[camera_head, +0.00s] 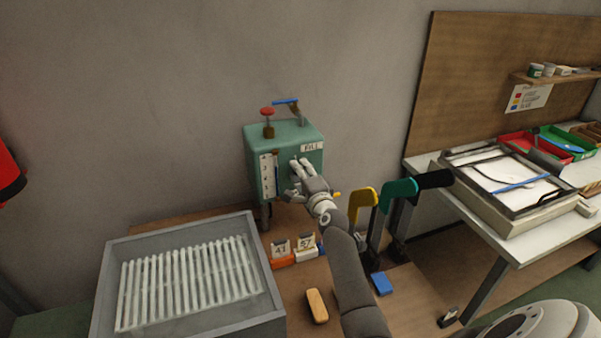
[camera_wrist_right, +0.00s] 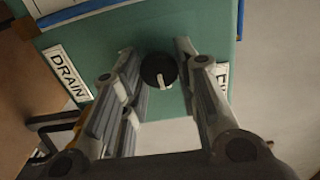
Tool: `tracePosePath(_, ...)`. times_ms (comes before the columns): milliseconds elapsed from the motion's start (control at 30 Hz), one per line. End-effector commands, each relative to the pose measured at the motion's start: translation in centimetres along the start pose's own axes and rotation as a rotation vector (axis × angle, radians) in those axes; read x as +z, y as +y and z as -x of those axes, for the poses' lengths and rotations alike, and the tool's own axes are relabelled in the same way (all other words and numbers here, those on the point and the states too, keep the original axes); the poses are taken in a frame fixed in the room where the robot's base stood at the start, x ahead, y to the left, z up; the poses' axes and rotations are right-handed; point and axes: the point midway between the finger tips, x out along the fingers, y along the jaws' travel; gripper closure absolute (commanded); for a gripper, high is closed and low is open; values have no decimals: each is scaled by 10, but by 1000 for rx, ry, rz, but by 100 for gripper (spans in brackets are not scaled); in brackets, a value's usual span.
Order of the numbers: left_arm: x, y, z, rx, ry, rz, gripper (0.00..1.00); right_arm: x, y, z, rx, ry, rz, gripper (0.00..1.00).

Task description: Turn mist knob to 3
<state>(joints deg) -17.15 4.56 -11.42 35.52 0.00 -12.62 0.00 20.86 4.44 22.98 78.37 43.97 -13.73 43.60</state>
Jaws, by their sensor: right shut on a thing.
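The teal machine box (camera_head: 258,139) stands against the wall, with a numbered strip (camera_head: 267,178) on its front. In the right wrist view, a round black knob (camera_wrist_right: 153,70) with a white pointer mark sits on the teal face. My right gripper (camera_head: 299,167) is at the front of the box, and in the right wrist view its fingers (camera_wrist_right: 156,58) are on either side of the knob, closed on it. In the head view the gripper hides the knob. No dial numbers around the knob can be read. My left gripper is out of view.
A red knob (camera_head: 267,112) and a blue-handled lever (camera_head: 287,101) top the box. A grey ribbed tray (camera_head: 110,287) is at the lower left.

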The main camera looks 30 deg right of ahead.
Motion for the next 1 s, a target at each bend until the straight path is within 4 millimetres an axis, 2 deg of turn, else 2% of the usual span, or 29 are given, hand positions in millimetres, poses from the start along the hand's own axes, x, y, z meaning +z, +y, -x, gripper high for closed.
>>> tracePosePath(100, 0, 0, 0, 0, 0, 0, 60, 0, 1, 0, 1, 0, -1, 95)
tracePosePath(133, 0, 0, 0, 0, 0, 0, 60, 0, 1, 0, 1, 0, -1, 70)
tracePosePath(300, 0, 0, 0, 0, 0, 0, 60, 0, 1, 0, 1, 0, 0, 50)
tracePosePath(733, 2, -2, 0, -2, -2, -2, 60, 0, 1, 6, 1, -1, 1, 50)
tracePosePath(867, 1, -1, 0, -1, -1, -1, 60, 1, 1, 22, 1, -1, 1, 50)
tracePosePath(1000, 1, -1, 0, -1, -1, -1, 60, 1, 2, 46, 1, 0, 1, 50)
